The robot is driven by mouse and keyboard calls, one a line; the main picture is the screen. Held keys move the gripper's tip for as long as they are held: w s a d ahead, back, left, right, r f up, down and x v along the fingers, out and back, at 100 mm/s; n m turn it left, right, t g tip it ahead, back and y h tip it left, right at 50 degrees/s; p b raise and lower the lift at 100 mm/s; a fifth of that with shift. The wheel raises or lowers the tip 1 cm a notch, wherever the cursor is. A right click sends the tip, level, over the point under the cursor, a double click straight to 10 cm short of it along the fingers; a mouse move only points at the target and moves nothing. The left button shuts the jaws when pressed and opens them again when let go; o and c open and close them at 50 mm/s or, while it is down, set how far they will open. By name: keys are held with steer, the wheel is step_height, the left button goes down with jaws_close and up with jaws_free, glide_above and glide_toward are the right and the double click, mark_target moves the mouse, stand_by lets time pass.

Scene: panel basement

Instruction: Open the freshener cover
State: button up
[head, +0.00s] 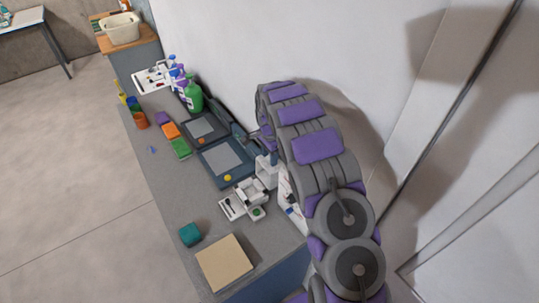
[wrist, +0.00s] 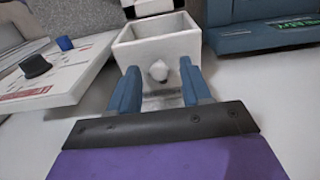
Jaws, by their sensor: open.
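A white box-shaped unit (wrist: 130,52), which looks like the freshener, stands straight ahead in the wrist view. I cannot tell which part is the cover. My gripper (wrist: 160,67) is open, with its blue fingers on either side of the knob. I cannot tell whether they touch it. In the head view a white unit (head: 266,172) stands beside my arm at the counter's wall side; my arm hides the fingertips there.
A white panel with a black knob and blue button (wrist: 64,43) is close on the left in the wrist view; a blue-grey case (wrist: 260,36) is at right. The grey counter (head: 165,187) also bears trays, sponges, bottles (head: 193,97) and a tan board (head: 224,262).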

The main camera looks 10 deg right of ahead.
steer(key=shift+c, duration=0.2)
jaws_close()
stand_by(0.4)
